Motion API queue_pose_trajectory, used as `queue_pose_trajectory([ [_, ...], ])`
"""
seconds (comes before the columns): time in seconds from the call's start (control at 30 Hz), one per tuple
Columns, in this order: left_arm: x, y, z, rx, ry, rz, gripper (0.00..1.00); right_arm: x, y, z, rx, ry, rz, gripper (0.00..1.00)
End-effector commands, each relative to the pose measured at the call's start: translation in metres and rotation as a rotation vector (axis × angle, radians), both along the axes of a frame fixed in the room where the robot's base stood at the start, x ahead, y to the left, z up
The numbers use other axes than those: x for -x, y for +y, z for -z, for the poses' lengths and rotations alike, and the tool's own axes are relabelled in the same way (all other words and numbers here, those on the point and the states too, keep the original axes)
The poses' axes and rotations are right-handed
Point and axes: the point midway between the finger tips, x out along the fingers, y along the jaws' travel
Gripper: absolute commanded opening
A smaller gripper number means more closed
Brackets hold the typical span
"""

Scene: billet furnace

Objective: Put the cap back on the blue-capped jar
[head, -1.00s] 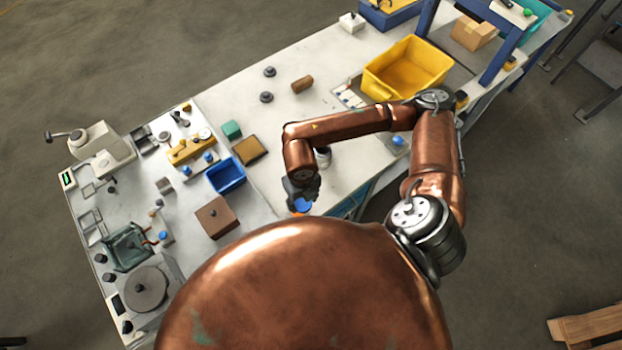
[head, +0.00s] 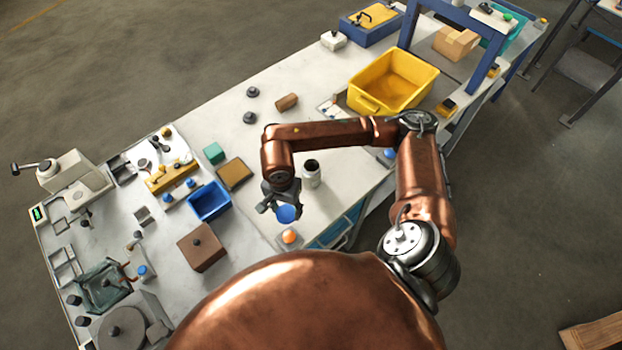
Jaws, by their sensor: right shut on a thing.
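My right gripper (head: 283,203) reaches in from the right and points down over the front of the bench. It is shut on a blue round cap (head: 287,214), which shows just below the fingers. A white jar (head: 311,173) stands upright and uncapped on the bench, with a dark open mouth. The jar is up and to the right of the gripper, apart from the cap. The cap's height above the bench is hard to tell. My left gripper is not in view.
An orange round knob (head: 289,237) sits just below the cap near the bench edge. A blue bin (head: 209,201), a brown block (head: 201,247) and a yellow-brown pad (head: 235,174) lie to the left. A yellow bin (head: 392,82) stands behind. The bench behind the arm is mostly clear.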

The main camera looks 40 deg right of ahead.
Motion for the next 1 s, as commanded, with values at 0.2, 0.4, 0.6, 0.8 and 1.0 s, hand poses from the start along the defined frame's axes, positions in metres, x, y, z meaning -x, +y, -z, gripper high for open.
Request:
queue_pose_trajectory([
  [0.2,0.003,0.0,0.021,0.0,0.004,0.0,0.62,-0.011,-0.002,0.007,-0.001,0.006,-0.483,0.34],
  [0.4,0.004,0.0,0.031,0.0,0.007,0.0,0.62,-0.018,-0.005,0.009,-0.003,0.009,-0.822,0.34],
  [0.6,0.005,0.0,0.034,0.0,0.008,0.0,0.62,-0.021,-0.005,0.008,-0.004,0.01,-0.974,0.34],
  [0.8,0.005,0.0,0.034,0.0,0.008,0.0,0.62,-0.021,-0.005,0.007,-0.004,0.01,-0.992,0.34],
  [1.0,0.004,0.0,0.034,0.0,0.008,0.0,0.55,-0.021,-0.005,0.007,-0.005,0.011,-0.99,0.34],
])
